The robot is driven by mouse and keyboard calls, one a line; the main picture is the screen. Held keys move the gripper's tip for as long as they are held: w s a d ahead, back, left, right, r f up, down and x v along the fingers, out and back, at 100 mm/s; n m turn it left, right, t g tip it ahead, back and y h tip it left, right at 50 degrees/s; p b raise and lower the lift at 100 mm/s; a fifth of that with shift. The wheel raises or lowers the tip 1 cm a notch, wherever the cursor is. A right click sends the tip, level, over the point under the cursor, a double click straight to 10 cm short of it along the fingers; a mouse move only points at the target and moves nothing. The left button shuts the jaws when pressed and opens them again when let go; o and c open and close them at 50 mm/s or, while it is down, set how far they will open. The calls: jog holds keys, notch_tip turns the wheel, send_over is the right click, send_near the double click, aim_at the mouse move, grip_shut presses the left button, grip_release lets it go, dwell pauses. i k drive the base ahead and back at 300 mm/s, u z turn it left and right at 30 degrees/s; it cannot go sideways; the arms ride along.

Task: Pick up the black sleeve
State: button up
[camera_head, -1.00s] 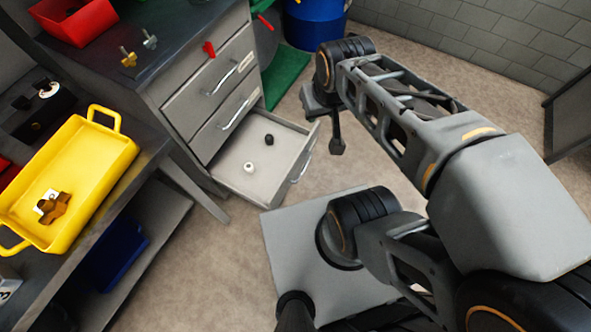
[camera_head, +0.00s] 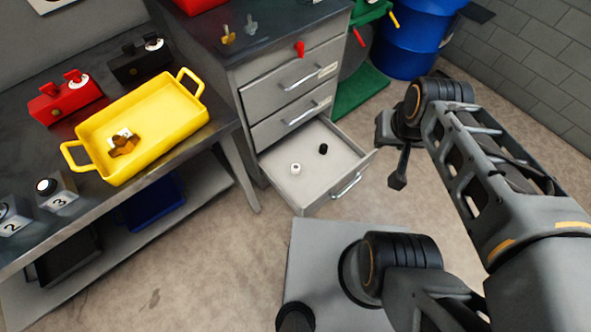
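The black sleeve (camera_head: 323,149) is a small dark cylinder in the open bottom drawer (camera_head: 334,166) of the grey cabinet. A small white sleeve (camera_head: 295,169) stands in the same drawer, to its left and nearer. My gripper (camera_head: 397,182) hangs from the end of my arm, to the right of the drawer and apart from it. It points down and is small and dark here, so whether its fingers are open or shut cannot be told. Nothing can be seen held in it.
A workbench at left carries a yellow tray (camera_head: 188,118) with a brown part in it, a red box (camera_head: 66,101), a black box (camera_head: 139,63) and numbered grey blocks. The floor right of the drawer is clear.

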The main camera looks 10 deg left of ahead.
aim_at(323, 147)
jog(key=z, duration=1.6)
jog(key=i, duration=1.5)
jog(key=u, duration=4.45)
